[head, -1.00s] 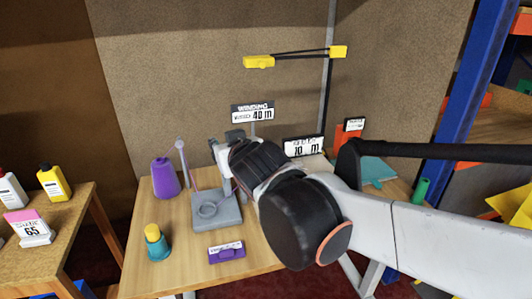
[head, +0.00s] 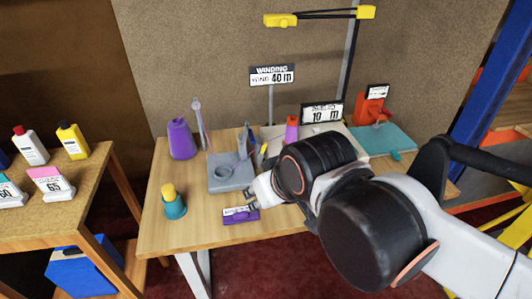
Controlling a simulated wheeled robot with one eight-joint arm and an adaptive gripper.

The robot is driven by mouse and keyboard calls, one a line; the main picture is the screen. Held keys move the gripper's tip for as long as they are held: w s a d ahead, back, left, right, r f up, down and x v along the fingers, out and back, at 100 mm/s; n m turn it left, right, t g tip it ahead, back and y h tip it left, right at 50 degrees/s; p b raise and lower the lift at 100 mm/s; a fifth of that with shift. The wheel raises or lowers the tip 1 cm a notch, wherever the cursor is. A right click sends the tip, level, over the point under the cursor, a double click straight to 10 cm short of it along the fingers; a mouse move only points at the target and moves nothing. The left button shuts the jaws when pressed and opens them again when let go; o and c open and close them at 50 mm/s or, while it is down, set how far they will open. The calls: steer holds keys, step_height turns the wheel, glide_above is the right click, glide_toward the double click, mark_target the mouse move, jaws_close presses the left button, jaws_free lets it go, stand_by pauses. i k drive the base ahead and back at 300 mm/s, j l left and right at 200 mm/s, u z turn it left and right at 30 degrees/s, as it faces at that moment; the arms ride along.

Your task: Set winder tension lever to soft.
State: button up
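The winder (head: 231,181) is a grey base with a ring and an upright post on the wooden table, left of my arm. A purple block with a white label (head: 240,215) lies at the table's front edge, before the winder; its lettering is too small to read. I cannot make out for sure which part is the tension lever or how it is set. My gripper (head: 258,197) is close beside the purple block, at its upper right. The fingers are too small and partly hidden, so I cannot tell whether they are open or touch the block.
A sign (head: 272,76) reads winding 40 m. Behind my arm are a 10 m display (head: 322,113) and a teal plate (head: 383,140). A side table holds bottles (head: 73,141).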

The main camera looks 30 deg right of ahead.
mark_target(264, 148)
steer(key=k+j, duration=0.2)
steer(key=k, duration=0.2)
steer(key=k+j, duration=0.2)
steer(key=k, duration=0.2)
